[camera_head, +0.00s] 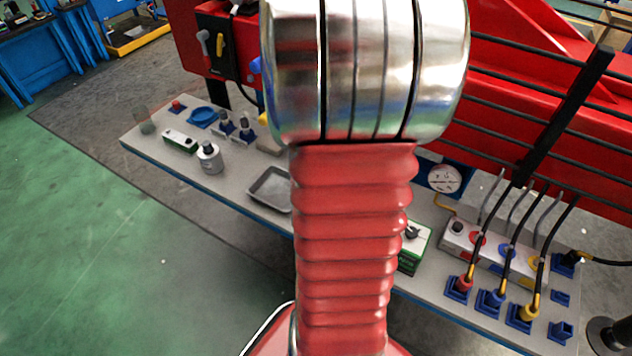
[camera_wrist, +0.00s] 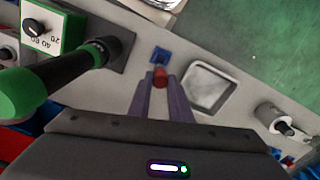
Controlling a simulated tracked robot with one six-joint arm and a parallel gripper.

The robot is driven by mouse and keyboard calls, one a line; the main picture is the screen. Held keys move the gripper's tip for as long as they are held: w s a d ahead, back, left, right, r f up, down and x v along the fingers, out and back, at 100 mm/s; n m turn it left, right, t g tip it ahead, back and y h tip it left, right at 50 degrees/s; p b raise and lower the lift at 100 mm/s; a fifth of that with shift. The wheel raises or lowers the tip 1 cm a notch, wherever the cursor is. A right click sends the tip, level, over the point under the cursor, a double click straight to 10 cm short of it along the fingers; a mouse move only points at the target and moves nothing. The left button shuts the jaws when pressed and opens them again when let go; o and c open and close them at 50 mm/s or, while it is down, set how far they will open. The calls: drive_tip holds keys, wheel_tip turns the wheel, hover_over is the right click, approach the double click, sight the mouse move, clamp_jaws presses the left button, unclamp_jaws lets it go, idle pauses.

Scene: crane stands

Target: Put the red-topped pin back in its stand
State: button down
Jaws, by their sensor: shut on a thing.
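In the wrist view, my gripper (camera_wrist: 160,88) is shut on the red-topped pin (camera_wrist: 160,76), whose round red top shows between the two grey-purple fingertips. The rest of the pin is hidden by the fingers. A small blue stand (camera_wrist: 160,57) is just beyond the fingertips, above the red top in the picture. A gap shows between the pin's top and the stand, but I cannot tell the height of the pin over the bench. In the head view my own arm hides the gripper, the pin and this stand.
A metal tray (camera_wrist: 210,88) lies right of my fingers, with a grey bottle (camera_wrist: 272,113) further right. A green and white box (camera_wrist: 52,27) and a green-and-black cylinder (camera_wrist: 75,67) are at left. In the head view, cabled plugs in blue holders (camera_head: 490,300) line the bench's right end.

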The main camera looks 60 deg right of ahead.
drive_tip(key=shift+r, duration=0.1)
drive_tip(key=shift+f, duration=2.95)
drive_tip(key=shift+f, duration=0.75)
drive_tip(key=shift+f, duration=0.35)
drive_tip(key=shift+f, duration=0.35)
drive_tip(key=shift+f, duration=0.25)
drive_tip(key=c, duration=1.5)
unclamp_jaws()
drive_tip(key=shift+c, duration=0.2)
drive_tip(key=shift+r, duration=0.15)
